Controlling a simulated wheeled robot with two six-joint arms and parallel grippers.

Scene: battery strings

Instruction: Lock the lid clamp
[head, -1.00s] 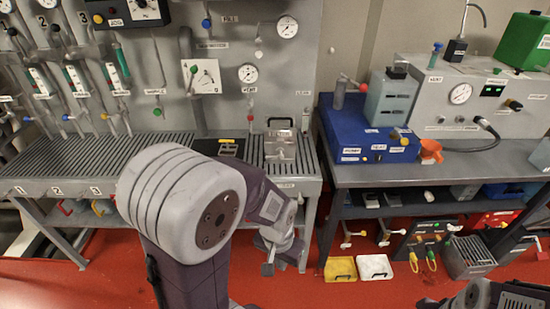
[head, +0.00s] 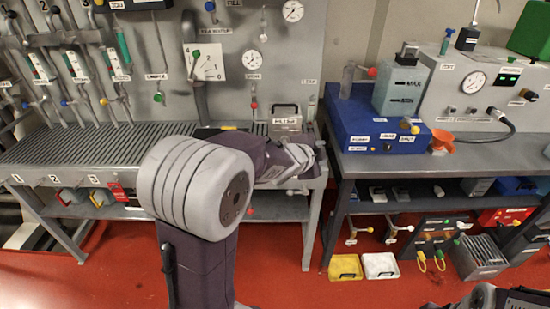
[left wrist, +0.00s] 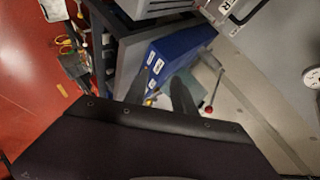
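A small grey labelled box with a dark handle (head: 284,112) stands at the right end of the left bench, against the panel. My left forearm and gripper cover the space in front of and below it, so its clamp cannot be made out. My left gripper (head: 306,162) is over the bench's right end. In the left wrist view its two dark fingers (left wrist: 160,95) stand apart with nothing between them. A red ball on a thin rod (left wrist: 210,109) shows just right of the fingers; whether it belongs to the clamp I cannot tell.
A blue unit (head: 372,128) with a glass cylinder and red knob stands on the right-hand bench; it also shows beyond the fingers in the left wrist view (left wrist: 172,55). Gauges and valves line the panel (head: 280,50). Yellow (head: 345,267) and white trays lie on the red floor.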

